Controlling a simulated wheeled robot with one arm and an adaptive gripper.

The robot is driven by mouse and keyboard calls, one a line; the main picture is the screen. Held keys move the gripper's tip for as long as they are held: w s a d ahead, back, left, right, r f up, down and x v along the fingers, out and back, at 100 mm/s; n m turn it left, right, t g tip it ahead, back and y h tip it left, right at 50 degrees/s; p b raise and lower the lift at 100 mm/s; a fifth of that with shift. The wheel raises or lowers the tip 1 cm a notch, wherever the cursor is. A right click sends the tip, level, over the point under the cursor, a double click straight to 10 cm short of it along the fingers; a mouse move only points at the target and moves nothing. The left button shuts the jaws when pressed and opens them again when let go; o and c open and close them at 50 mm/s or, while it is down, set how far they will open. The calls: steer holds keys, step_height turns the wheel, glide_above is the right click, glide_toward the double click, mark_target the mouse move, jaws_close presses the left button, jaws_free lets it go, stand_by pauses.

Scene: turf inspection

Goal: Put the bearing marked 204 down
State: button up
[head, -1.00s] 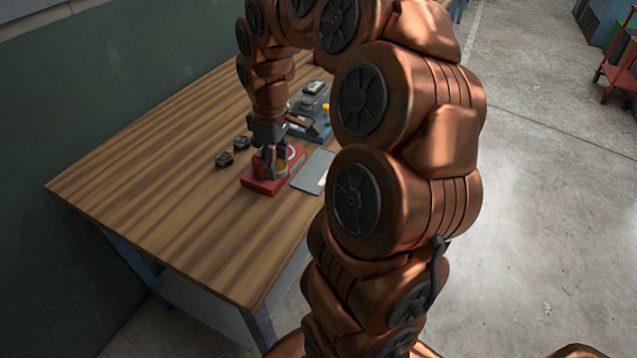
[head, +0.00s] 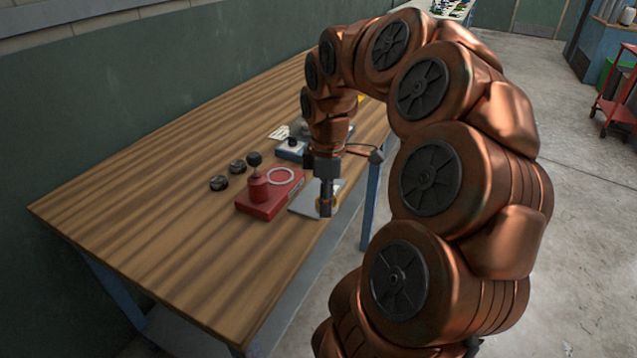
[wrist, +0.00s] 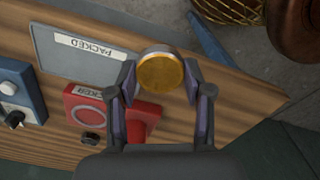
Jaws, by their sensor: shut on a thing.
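My gripper (head: 325,209) is shut on a round, gold-faced bearing (wrist: 160,73) with a pale rim. In the wrist view the bearing sits between both fingertips; no number can be read on it. In the head view the bearing is mostly hidden by the fingers, at the right end of a flat grey plate (head: 302,208). The wrist view shows this plate (wrist: 55,60) with a label reading PACKED, left of the bearing. The bearing looks held above the bench, but its height is hard to tell.
A red press-like block (head: 262,206) with a black knob and white ring stands left of the plate. Two dark round pieces (head: 219,183) (head: 237,167) lie beyond it. A blue-grey box (head: 291,150) is behind. The wooden bench (head: 150,200) is clear at left; its front edge is close.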

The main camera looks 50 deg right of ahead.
steer(key=p, duration=0.2)
glide_above(318, 193)
steer(key=shift+s+a+f, duration=0.2)
steer(key=shift+s+f, duration=0.05)
steer(key=shift+f, duration=0.2)
steer(key=shift+w+d, duration=0.1)
steer(key=shift+w+d+f, duration=0.1)
steer(key=shift+f, duration=1.75)
steer(key=shift+f, duration=0.15)
steer(key=o, duration=1.4)
step_height(318, 193, up, 12)
steer(key=shift+r+b, duration=0.2)
steer(key=shift+b, duration=0.1)
